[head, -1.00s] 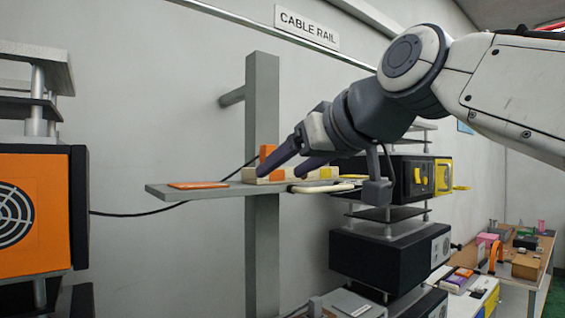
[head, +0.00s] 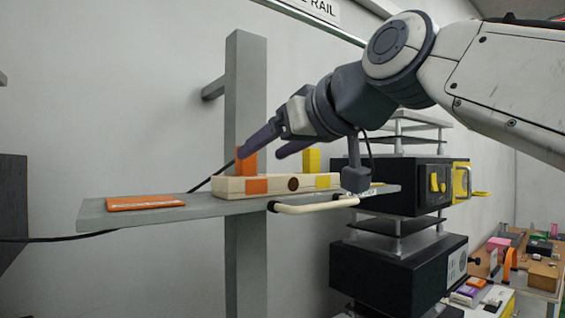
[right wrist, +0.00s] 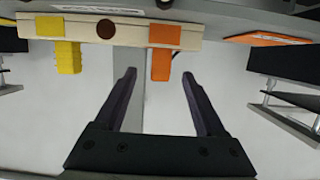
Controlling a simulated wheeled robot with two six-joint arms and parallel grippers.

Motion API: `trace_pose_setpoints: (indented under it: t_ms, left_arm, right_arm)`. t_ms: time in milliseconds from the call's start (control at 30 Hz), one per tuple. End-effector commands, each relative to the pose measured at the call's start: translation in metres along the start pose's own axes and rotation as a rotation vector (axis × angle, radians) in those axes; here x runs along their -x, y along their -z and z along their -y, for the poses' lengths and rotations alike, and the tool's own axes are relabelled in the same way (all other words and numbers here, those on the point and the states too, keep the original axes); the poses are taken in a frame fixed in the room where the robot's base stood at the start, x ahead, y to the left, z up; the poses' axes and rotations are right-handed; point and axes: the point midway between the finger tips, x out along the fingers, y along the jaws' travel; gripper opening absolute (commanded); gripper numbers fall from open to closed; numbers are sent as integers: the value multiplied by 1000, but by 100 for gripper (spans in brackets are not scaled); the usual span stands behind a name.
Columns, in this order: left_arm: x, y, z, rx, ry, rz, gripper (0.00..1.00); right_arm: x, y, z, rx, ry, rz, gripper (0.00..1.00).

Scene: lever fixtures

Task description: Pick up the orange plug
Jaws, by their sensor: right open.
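The orange plug (head: 246,166) stands upright in a pale wooden block (head: 285,187), behind an orange square on its front. A yellow plug (head: 311,159) stands towards the block's other end. My right gripper (head: 259,153) is open and empty at plug height, one fingertip overlapping the orange plug's top in the head view. In the right wrist view the orange plug (right wrist: 161,62) shows between the two fingertips (right wrist: 158,75), without visible contact; how deep it lies between them I cannot tell. The yellow plug (right wrist: 67,56) is outside the fingers. My left gripper is not in view.
The block sits on a grey shelf (head: 200,209) with an orange plate (head: 145,202) at its left and a cream handle (head: 310,207) along its front. A grey post (head: 246,95) rises behind. Black stacked units (head: 390,186) stand to the right.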

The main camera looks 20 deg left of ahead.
Motion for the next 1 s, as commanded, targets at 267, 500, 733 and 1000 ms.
trace_pose_setpoints:
  t_ms: [267,500,733,1000]
  left_arm:
    - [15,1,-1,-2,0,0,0]
    - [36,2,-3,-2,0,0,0]
    - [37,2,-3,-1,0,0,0]
    - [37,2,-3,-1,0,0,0]
  right_arm:
    - [-27,2,3,1,6,4,72]
    - [-62,2,1,0,3,5,72]
    - [-70,-1,0,0,1,1,72]
    - [-69,-1,0,0,0,1,7]
